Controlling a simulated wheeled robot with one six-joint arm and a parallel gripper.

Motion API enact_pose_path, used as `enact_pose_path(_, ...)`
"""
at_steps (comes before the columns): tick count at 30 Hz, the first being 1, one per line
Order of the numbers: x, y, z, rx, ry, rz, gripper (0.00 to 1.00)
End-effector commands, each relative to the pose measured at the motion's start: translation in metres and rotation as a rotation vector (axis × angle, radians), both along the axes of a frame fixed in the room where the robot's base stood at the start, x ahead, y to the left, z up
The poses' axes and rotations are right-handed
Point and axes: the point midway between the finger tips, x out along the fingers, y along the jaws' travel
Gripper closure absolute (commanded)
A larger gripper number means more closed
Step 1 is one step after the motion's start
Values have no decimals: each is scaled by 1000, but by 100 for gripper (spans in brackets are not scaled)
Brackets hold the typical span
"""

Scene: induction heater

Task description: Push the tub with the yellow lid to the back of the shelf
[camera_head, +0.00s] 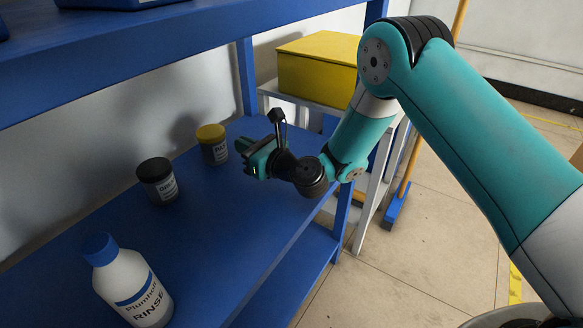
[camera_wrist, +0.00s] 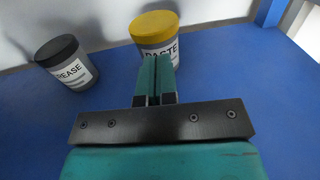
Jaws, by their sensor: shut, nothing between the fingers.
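The tub with the yellow lid (camera_head: 212,144) stands upright on the blue shelf (camera_head: 222,215), toward the far end and close to the back wall. In the wrist view the tub (camera_wrist: 157,37) has a grey body with a white label reading "PASTE". My gripper (camera_head: 240,156) is shut and empty, low over the shelf on the front side of the tub. In the wrist view the fingertips (camera_wrist: 154,60) point at the tub and overlap its lower front. I cannot tell whether they touch it.
A tub with a black lid (camera_head: 157,181), labelled "GREASE", stands left of the paste tub. A white bottle with a blue cap (camera_head: 130,285) is nearer. A blue post (camera_head: 246,77) rises beyond the tub, and a yellow box (camera_head: 318,66) sits beyond the shelf.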

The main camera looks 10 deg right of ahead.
Motion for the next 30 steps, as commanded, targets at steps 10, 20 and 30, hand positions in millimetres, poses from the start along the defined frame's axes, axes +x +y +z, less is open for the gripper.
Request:
enact_pose_path(10,-39,-47,-8,1,-2,-11,100)
enact_pose_path(20,-61,-66,-5,0,0,-9,100)
enact_pose_path(30,-105,-44,38,-271,-255,201,100)
